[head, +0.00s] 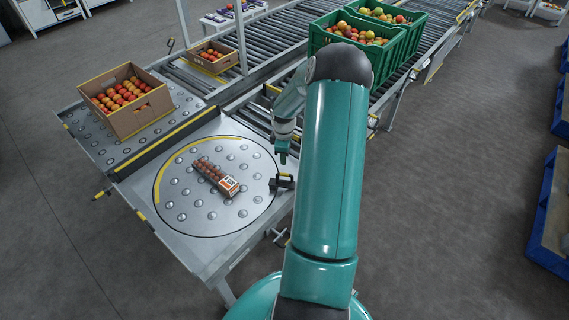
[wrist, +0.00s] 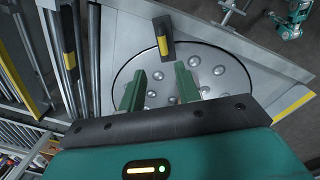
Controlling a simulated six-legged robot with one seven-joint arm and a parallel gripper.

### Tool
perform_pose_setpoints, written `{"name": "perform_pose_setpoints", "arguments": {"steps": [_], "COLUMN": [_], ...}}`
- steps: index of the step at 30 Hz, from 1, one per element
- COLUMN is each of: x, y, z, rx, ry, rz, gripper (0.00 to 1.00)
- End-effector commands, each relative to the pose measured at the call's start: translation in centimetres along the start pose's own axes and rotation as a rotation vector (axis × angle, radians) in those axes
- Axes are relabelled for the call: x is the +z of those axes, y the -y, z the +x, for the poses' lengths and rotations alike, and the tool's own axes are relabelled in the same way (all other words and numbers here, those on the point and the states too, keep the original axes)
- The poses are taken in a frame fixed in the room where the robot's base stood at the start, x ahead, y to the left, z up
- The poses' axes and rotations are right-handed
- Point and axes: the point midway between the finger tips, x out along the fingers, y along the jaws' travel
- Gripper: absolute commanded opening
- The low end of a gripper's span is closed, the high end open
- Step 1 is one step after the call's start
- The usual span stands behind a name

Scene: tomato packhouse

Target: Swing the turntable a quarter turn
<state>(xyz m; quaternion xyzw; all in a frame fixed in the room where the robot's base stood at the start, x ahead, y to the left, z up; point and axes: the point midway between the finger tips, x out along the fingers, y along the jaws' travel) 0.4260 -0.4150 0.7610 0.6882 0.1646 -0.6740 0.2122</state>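The turntable (head: 205,218) is a round steel disc with ball studs and a yellow arc along its left and far edge; it also shows in the wrist view (wrist: 215,72). A small pack of tomatoes (head: 217,178) with an orange and white label lies on it. A black handle (head: 284,183) stands at its right edge; in the wrist view the handle (wrist: 163,36) has a yellow stripe. My gripper (head: 282,153) is above the handle in the head view. In the wrist view my gripper (wrist: 160,76) is open and empty, its fingers apart from the handle.
An open carton of tomatoes (head: 148,117) stands on the ball table left of the turntable. A smaller tomato box (head: 211,66) and green crates (head: 387,57) are on the roller conveyors behind. Blue bins (head: 548,215) stand far right, with clear floor between.

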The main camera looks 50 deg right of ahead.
Motion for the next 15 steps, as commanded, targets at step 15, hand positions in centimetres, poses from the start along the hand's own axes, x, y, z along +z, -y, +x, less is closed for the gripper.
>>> {"name": "perform_pose_setpoints", "arguments": {"steps": [15], "x": [0.0], "y": [0.0], "z": [-4.2], "rx": [0.0], "ry": [-0.001], "rz": [0.0], "gripper": [0.33]}}
